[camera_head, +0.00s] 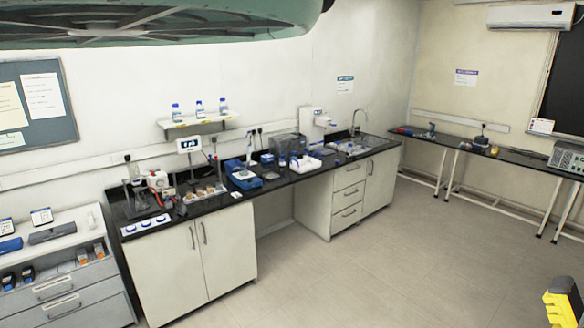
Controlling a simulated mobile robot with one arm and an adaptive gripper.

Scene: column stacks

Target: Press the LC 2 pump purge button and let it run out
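No label reading LC 2 can be made out at this size. A white strip with several round blue buttons or marks (146,226) lies at the front left edge of the black counter; I cannot tell whether one is the purge button. Behind it stand a clear column-like item on a stand (134,180) and a small white and red device (157,180). To their right is a small screen (188,145) on a post, above a tray of vials (204,190). My gripper is not clearly in view.
The black counter (270,188) runs along the wall over white cabinets, with a sink (352,145) at its right. Grey drawers (70,285) stand at the left. A yellow and black item (563,302) is cut off at bottom right. The tiled floor (370,250) is clear.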

